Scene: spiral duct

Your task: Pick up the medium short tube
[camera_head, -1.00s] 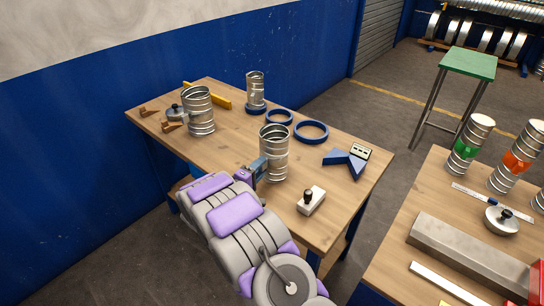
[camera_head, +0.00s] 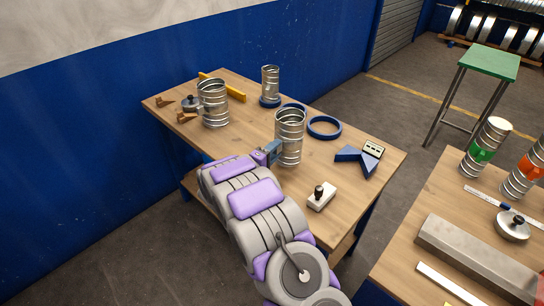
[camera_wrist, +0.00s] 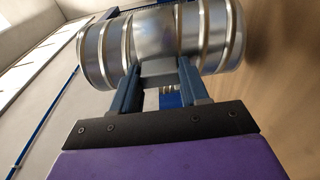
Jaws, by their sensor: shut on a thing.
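A ribbed silver metal tube (camera_head: 289,140) stands upright near the middle of the wooden table (camera_head: 240,150), close to its front side. I take it as the medium short tube. My gripper (camera_head: 272,152) is shut on its left side and appears to hold it slightly above the table. In the wrist view the tube (camera_wrist: 205,38) lies across the top, with the jaws (camera_wrist: 158,70) against its wall. A wider tube (camera_head: 213,104) stands at the back left, and a narrower one (camera_head: 270,82) stands on a blue ring at the back.
Right of the held tube are a blue ring (camera_head: 324,136), a blue angled block (camera_head: 360,160) and a white block with a black knob (camera_head: 321,197). A yellow bar (camera_head: 224,88) lies at the back. A second table (camera_head: 408,240) stands at right, beyond a gap.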

